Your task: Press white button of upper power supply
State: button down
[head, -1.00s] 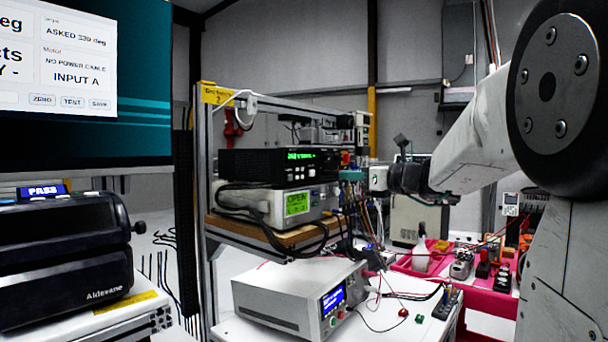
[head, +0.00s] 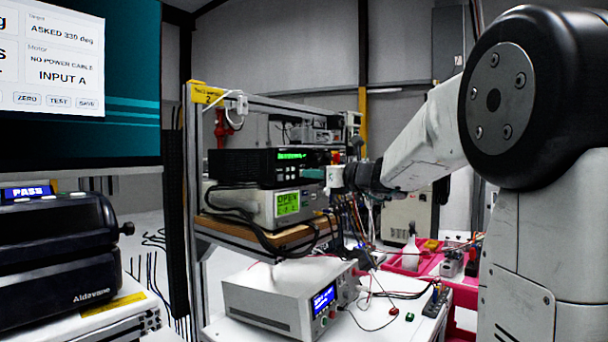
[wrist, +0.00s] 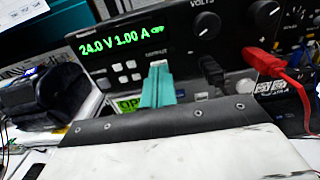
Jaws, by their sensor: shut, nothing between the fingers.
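The upper power supply (head: 245,165) is a black box on the shelf. In the wrist view its front panel (wrist: 180,45) reads "24.0 V 1.00 A OFF" in green. Several small pale buttons (wrist: 120,80) sit below the display, left of the word OUTPUT. My gripper (wrist: 157,82) has teal fingers, shut and empty, pointing at the panel just below that word. It also shows at the right end of the supply in the head view (head: 312,173). The fingers cover part of the panel; I cannot tell whether they touch it or hide a button.
A red plug and lead (wrist: 275,65) and black plugs (wrist: 212,72) stick out right of the fingers. A grey unit reading "OPEN" (head: 265,208) lies under the supply. Another supply (head: 265,298) stands on the white bench. Cables hang beside the shelf.

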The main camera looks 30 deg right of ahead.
jog(key=shift+w+a, duration=0.1)
jog(key=shift+w, duration=0.15)
dwell(0.5)
jog(key=shift+v, duration=1)
jog(key=v, duration=0.7)
jog(key=shift+s, duration=0.2)
dwell(0.6)
